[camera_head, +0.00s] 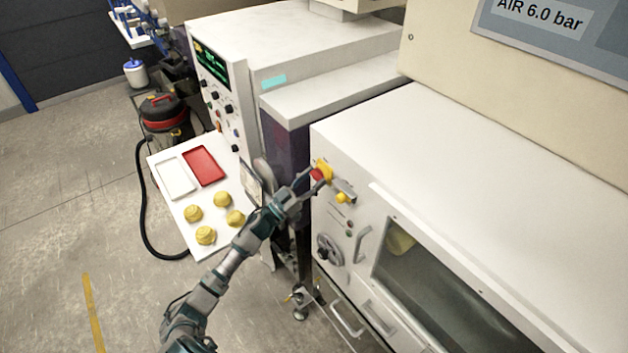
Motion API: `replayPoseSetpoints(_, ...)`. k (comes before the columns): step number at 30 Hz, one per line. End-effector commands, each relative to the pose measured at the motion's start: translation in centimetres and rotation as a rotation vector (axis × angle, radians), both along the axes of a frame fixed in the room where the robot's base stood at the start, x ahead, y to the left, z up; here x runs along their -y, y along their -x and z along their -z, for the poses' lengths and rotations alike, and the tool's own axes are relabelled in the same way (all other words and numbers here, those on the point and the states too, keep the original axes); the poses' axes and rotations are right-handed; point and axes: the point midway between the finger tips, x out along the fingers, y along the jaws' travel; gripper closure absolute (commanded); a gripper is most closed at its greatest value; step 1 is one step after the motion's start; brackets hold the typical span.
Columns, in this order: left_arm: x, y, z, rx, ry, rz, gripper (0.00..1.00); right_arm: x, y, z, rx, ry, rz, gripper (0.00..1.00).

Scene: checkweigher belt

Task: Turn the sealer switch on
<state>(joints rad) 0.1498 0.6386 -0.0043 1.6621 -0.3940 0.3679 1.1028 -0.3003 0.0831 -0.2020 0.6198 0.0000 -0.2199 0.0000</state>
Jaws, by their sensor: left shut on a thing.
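The sealer switch, a red knob on a yellow plate (324,168), sits on the upper left of the white machine's front panel. My left arm reaches in from the bottom, and my left gripper (314,178) is at the switch, shut on its red knob. The fingertips and part of the knob overlap in the picture, so the knob's exact angle cannot be told. My right gripper is not in view.
Below the switch are a yellow knob (343,198), a handwheel (329,249) and a handle (362,244).

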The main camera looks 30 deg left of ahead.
Motion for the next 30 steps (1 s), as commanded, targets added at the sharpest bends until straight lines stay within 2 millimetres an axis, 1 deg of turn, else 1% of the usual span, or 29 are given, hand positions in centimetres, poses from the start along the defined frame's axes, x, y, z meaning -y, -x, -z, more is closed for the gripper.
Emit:
replayPoseSetpoints(3, 0.2, 0.0, 0.0, 0.024, -0.054, 0.007, 0.86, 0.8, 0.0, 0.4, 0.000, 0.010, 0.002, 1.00)
replayPoseSetpoints(5, 0.2, 0.0, 0.0, 0.039, -0.091, 0.006, 0.86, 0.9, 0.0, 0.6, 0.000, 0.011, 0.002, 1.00)
replayPoseSetpoints(8, 0.1, 0.0, 0.1, 0.067, -0.164, 0.006, 0.86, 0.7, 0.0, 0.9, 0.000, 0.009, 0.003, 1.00)
replayPoseSetpoints(19, -0.1, -0.1, 0.0, 0.199, -0.488, 0.007, 0.86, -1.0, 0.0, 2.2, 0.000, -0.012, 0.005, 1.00)
replayPoseSetpoints(30, -0.2, -0.1, -0.1, 0.331, -0.814, 0.008, 0.86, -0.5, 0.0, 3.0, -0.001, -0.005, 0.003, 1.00)
